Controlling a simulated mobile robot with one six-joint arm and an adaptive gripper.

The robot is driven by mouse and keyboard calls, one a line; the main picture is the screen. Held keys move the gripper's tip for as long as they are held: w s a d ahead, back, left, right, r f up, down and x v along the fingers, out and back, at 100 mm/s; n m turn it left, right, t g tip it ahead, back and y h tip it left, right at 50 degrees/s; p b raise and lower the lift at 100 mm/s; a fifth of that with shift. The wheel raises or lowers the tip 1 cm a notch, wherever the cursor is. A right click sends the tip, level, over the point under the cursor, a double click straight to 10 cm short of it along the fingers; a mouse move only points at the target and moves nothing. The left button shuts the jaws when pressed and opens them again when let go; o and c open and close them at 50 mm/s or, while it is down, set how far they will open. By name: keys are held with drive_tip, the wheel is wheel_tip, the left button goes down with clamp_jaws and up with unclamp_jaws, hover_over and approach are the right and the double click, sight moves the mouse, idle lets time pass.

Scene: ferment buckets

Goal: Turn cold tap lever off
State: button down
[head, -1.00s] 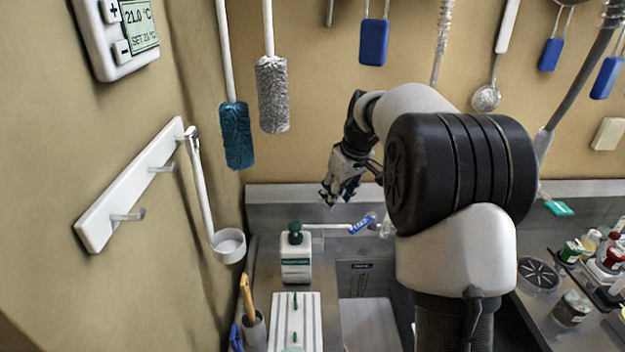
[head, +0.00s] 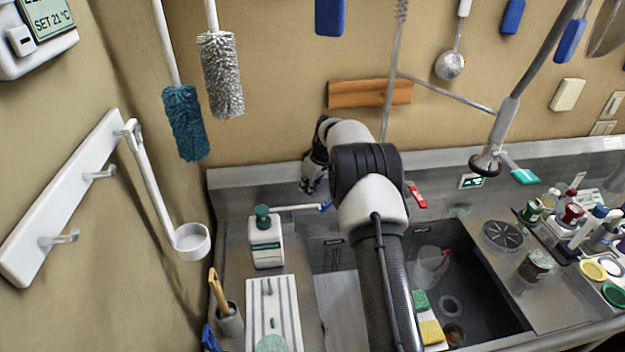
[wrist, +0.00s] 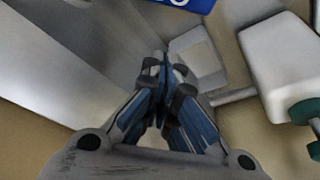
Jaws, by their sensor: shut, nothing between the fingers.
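The cold tap lever, a blue tab (head: 327,205), shows just below and right of my gripper (head: 312,186) in the head view. My arm hides part of it. In the wrist view a blue plate with white marking (wrist: 190,4) is cut off by the top edge, beyond my fingertips. My gripper (wrist: 163,68) is shut and empty there, its two fingers together. I see a gap in the picture between fingertips and plate, but cannot tell the depth. The red tap lever (head: 416,195) is to the right of my arm.
A white bottle with green pump (head: 265,245) stands left of my gripper; it also shows in the wrist view (wrist: 285,70). The steel sink (head: 470,265) lies below right. A hose sprayer (head: 488,160) hangs at right. A backsplash (head: 235,200) runs behind.

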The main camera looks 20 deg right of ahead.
drive_tip(key=s, duration=0.1)
drive_tip(key=s+d, duration=0.1)
drive_tip(key=s, duration=0.1)
drive_tip(key=shift+s+d+f, duration=0.2)
drive_tip(key=shift+d+f, duration=0.05)
drive_tip(key=shift+d, duration=0.05)
drive_tip(key=shift+s, duration=0.1)
